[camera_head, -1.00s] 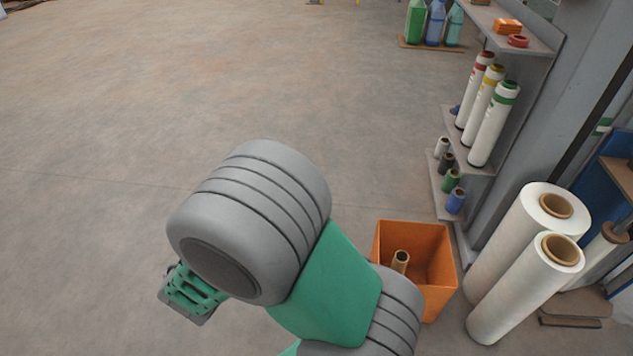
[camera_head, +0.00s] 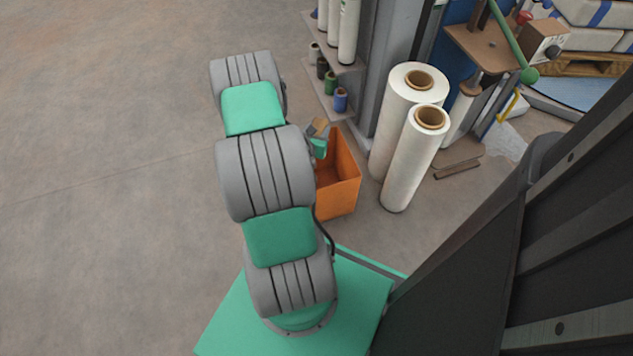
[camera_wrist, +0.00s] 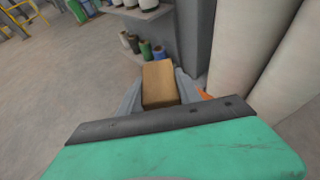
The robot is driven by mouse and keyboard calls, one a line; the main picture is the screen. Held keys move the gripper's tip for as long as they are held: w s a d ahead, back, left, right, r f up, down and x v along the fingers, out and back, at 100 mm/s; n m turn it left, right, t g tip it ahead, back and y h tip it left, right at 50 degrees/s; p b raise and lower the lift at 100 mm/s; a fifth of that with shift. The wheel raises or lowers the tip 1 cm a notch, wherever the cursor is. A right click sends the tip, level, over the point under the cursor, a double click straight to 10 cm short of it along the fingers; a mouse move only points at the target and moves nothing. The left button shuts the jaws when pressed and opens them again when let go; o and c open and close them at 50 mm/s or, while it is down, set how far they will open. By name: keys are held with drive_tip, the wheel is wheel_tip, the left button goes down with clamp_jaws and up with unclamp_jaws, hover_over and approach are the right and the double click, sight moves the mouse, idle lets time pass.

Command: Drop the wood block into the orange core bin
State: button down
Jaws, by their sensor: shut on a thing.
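My gripper (camera_wrist: 160,88) is shut on the wood block (camera_wrist: 159,82), a tan block held between the two grey fingers in the wrist view. In the head view the block (camera_head: 318,127) shows at the end of my arm, over or near the far side of the orange core bin (camera_head: 343,185). The bin stands open on the floor, partly hidden behind my arm. I cannot tell whether the block is fully above the opening. In the wrist view only a sliver of orange shows at the right of the block.
Two tall white film rolls (camera_head: 414,158) stand right of the bin. A shelf (camera_head: 330,95) with small coloured spools (camera_head: 340,99) and tall white rolls is just behind it, beside a grey post (camera_head: 381,75). The floor at left is clear.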

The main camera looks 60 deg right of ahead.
drive_tip(key=shift+s+f, duration=0.25)
wheel_tip(320, 180, down, 6)
drive_tip(key=b, duration=0.6)
drive_tip(key=shift+r, duration=0.2)
drive_tip(key=c, duration=0.7)
unclamp_jaws()
drive_tip(key=shift+c, duration=0.2)
drive_tip(key=p+v, duration=0.2)
drive_tip(key=v, duration=0.5)
drive_tip(key=shift+w+a+r, duration=0.1)
drive_tip(key=shift+a+r, duration=0.1)
drive_tip(key=shift+a, duration=0.15)
